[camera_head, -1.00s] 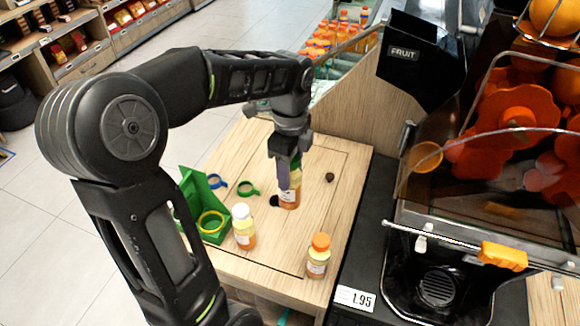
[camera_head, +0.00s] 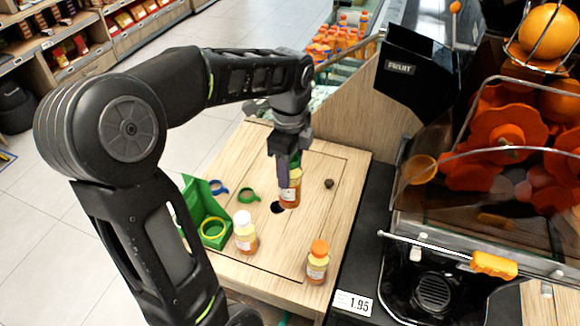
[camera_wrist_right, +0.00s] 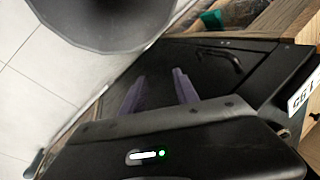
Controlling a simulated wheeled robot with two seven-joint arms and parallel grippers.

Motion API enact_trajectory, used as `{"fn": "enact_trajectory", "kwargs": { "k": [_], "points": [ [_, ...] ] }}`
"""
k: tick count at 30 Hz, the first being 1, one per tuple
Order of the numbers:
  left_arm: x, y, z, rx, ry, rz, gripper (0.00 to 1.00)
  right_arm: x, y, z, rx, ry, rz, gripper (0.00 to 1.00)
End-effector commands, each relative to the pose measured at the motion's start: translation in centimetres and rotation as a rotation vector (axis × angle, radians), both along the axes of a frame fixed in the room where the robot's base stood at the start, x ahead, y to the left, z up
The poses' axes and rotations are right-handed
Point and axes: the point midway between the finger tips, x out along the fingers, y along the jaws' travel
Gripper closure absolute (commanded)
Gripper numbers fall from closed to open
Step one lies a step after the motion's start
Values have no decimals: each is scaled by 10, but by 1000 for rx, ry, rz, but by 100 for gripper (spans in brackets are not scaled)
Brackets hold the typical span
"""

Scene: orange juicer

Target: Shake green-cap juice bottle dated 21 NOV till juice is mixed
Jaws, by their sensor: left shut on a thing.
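The label's date is too small to read. The bottle looks upright, at or just above the counter; I cannot tell if it touches. A white-cap bottle (camera_head: 245,233) and an orange-cap bottle (camera_head: 317,262) stand nearer on the counter. My right gripper (camera_wrist_right: 158,90) shows only in the right wrist view, its two purple fingers apart with nothing between them.
A green holder (camera_head: 205,212) with a yellow ring stands at the counter's left. The juicer (camera_head: 490,150) stands on the right.

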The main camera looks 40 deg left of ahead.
Motion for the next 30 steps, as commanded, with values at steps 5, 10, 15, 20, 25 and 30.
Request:
{"fn": "enact_trajectory", "kwargs": {
  "k": [5,10,15,20,25,30],
  "points": [
    [0,0,-18,0,2,0,99,0,0,-13,0,0,0,64],
    [0,0,-33,0,0,0,99,0,0,-24,0,0,0,64],
    [0,0,-34,0,-1,0,99,0,0,-23,0,0,0,64],
    [0,0,-34,0,-1,0,99,0,0,-23,0,0,0,64],
    [0,0,-34,0,0,0,99,0,0,-23,0,0,0,64],
    [0,0,-34,0,0,0,99,0,0,-23,0,0,0,64]
  ]
}}
